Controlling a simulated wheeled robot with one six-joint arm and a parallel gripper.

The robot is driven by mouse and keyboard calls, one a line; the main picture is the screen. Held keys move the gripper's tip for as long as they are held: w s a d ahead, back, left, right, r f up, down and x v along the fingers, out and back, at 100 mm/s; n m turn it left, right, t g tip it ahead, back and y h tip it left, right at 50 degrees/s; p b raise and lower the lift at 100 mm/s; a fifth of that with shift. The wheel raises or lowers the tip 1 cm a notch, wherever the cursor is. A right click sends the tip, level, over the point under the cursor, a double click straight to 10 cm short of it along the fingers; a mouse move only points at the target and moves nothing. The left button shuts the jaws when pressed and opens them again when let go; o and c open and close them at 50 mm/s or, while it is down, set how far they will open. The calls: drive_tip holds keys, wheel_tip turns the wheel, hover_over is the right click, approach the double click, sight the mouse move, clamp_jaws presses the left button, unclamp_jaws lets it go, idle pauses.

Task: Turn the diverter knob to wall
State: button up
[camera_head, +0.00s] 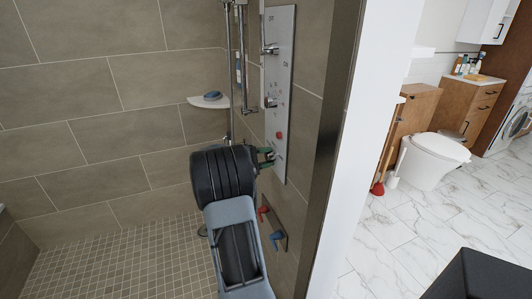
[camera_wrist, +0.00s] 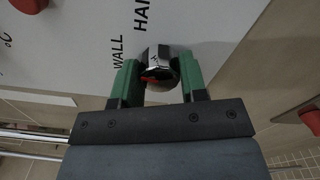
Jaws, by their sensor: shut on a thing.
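The diverter knob (camera_wrist: 160,64) is a chrome knob with a red pointer, low on the white shower panel (camera_head: 281,105). In the wrist view, the red pointer lies on the knob's left side. The printed word WALL is just up and left of the knob, and HAND, partly cut off, is above it. My gripper (camera_wrist: 160,82) has its green fingers on either side of the knob, shut on it. In the head view, my gripper (camera_head: 267,157) reaches the panel's lower part, and my wrist hides some of the area below.
A red button (camera_head: 279,135) sits above the knob on the panel. Red (camera_head: 263,213) and blue (camera_head: 276,238) handles stick out below. A corner shelf (camera_head: 209,102) is to the left. A dark-framed wall edge (camera_head: 334,130) stands close on the right. The tiled shower floor at left is clear.

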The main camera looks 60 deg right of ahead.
drive_tip(key=shift+n+p, duration=0.45)
drive_tip(key=shift+n, duration=0.45)
drive_tip(key=o, duration=0.9)
drive_tip(key=v, duration=1.4)
